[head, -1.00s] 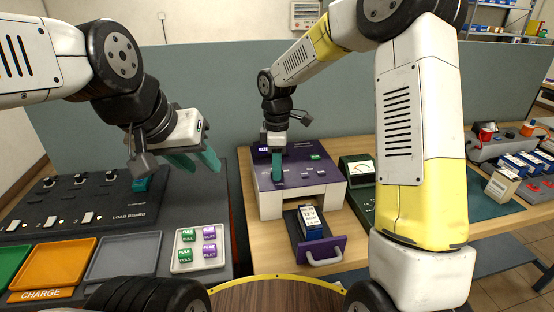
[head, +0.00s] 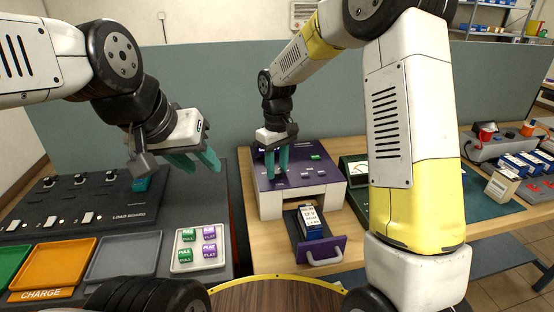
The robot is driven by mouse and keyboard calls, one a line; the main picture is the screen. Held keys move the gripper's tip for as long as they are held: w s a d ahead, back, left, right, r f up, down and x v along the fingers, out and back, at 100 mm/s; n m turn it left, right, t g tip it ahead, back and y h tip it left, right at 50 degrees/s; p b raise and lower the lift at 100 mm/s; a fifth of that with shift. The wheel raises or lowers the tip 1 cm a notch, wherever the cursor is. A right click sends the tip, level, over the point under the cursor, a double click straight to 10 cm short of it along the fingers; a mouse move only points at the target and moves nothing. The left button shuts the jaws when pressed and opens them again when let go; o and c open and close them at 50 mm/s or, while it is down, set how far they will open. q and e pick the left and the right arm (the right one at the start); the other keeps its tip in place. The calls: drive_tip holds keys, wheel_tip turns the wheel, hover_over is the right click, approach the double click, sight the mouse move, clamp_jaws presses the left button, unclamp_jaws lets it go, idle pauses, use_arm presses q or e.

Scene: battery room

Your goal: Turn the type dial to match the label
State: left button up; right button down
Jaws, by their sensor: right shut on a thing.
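The purple-topped tester (head: 322,176) stands on the wooden table at centre. Its front drawer (head: 322,252) is pulled out and holds a dark blue battery with a white label (head: 313,221); the label's print is too small to read surely. My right gripper (head: 277,174) points down onto the left part of the tester's top, its teal fingers side by side and shut on the type dial, which they mostly hide. The dial's setting cannot be read. My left gripper (head: 197,163) is open and empty, above the dark load board's right side.
The load board (head: 125,205) lies left, with orange and grey trays (head: 125,257) and a white tray (head: 177,268) of green and purple blocks in front. A green meter (head: 357,170) stands right of the tester. More batteries (head: 520,165) lie far right.

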sight(277, 170)
drive_tip(key=shift+w+r+m, duration=0.1)
drive_tip(key=shift+m, duration=0.5)
drive_tip(key=c, duration=1)
unclamp_jaws()
drive_tip(key=shift+r, duration=3.85)
drive_tip(key=s+d+r+m+t+y, duration=0.1)
drive_tip(key=s+d+r+m+t, duration=0.2)
drive_tip(key=s+d+r, duration=0.6)
drive_tip(key=s+d+m+t+y, duration=0.1)
drive_tip(key=s+d+m+t, duration=0.2)
drive_tip(key=s, duration=1.1)
drive_tip(key=shift+d+f, duration=0.3)
drive_tip(key=shift+d, duration=0.85)
